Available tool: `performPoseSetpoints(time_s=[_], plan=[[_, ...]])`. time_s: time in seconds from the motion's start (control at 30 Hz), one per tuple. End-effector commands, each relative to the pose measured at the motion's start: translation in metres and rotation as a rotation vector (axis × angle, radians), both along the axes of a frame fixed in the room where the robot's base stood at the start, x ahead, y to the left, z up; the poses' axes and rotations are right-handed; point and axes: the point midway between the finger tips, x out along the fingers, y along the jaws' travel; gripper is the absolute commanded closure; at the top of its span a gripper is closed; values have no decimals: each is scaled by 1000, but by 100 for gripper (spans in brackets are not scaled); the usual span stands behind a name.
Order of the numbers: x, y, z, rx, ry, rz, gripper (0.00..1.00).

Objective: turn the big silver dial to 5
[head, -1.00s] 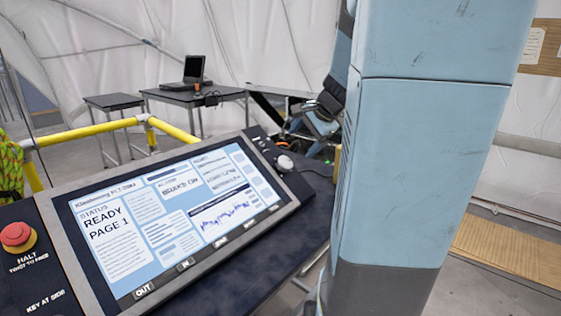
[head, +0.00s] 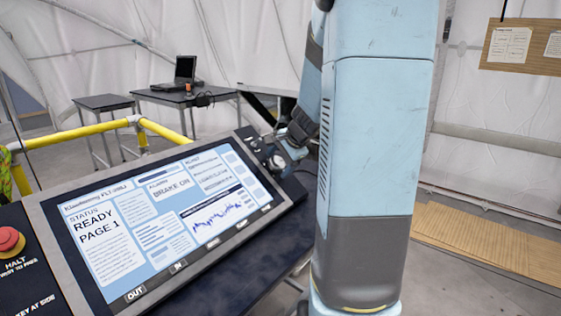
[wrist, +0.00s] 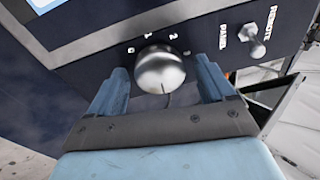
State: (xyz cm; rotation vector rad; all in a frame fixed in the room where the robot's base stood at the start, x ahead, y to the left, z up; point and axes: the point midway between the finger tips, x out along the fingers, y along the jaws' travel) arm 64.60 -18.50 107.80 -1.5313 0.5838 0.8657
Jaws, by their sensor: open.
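The big silver dial (wrist: 160,70) is a rounded metal knob on the dark console panel. In the wrist view it sits between the two blue fingers of my gripper (wrist: 160,67), which are open with a visible gap on each side.
A toggle switch (wrist: 254,48) marked PANEL and REMOTE stands right of the dial. The console screen (head: 160,220) reads READY, PAGE 1 and BRAKE ON. A red HALT button (head: 10,240) is at the left. Yellow rails (head: 85,132) and a laptop table (head: 190,95) are behind.

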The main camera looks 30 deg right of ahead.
Motion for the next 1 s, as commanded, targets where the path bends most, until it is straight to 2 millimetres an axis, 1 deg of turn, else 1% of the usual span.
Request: performPoseSetpoints(time_s=[0.1, 0.13, 0.7, 0.8, 1.0], plan=[[0, 0, 0, 0, 0, 0, 18], [0, 0, 0, 0, 0, 0, 20], [0, 1, 1, 0, -1, 1, 74], [0, 1, 1, -5, -3, 9, 74], [1, 1, 1, -48, -19, 75, 74]])
